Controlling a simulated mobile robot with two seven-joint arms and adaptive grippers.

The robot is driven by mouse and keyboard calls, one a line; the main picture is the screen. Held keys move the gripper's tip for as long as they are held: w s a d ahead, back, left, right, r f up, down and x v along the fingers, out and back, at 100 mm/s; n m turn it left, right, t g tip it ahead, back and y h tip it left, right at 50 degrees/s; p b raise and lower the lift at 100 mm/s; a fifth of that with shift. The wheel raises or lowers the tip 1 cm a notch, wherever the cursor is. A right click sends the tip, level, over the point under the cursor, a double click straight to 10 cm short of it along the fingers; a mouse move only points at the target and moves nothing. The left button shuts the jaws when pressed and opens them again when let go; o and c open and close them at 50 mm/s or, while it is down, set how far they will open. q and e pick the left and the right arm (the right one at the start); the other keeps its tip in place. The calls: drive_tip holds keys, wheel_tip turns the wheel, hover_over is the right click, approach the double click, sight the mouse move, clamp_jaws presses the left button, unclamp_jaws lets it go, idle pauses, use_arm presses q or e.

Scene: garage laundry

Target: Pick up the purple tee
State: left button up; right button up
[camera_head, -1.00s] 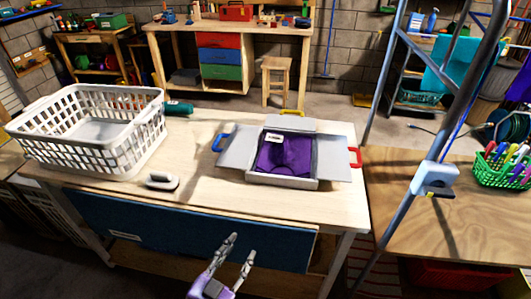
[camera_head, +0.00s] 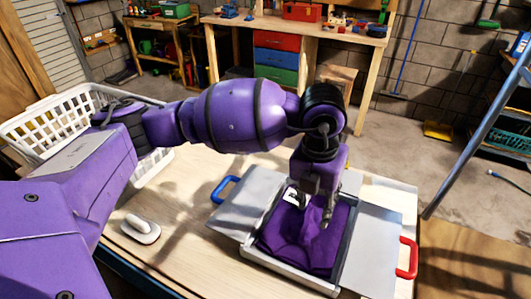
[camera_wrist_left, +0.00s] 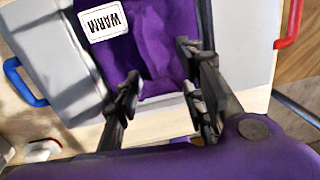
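The purple tee (camera_head: 300,240) lies inside a grey folding board (camera_head: 240,215) with flaps spread open on the wooden table. In the left wrist view the tee (camera_wrist_left: 155,40) fills the tray, with a white "WARM" tag (camera_wrist_left: 103,21) on it. My left gripper (camera_head: 317,208) reaches down over the tee, near the tag. In the left wrist view its two fingers (camera_wrist_left: 160,72) stand apart with purple cloth showing between them. I cannot tell whether the fingertips touch the cloth. My right gripper is not in view.
A white laundry basket (camera_head: 38,128) stands at the table's left, partly behind my left arm. A white-handled brush or iron-like object (camera_head: 141,228) lies in front of it. The board has a blue handle (camera_head: 222,188) and a red handle (camera_head: 407,258). A blue ladder (camera_head: 475,140) stands at right.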

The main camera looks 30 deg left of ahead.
sight(309, 215)
use_arm(q)
drive_tip(key=shift+w+a+r+y, duration=0.4)
drive_tip(key=shift+w+a, duration=0.25)
drive_tip(key=shift+w, duration=0.05)
drive_tip(key=shift+w+a+f+t, duration=0.15)
drive_tip(key=shift+t, duration=0.15)
wheel_tip(309, 215, down, 7)
drive_tip(key=shift+r, duration=0.1)
drive_tip(key=shift+c, duration=0.5)
clamp_jaws()
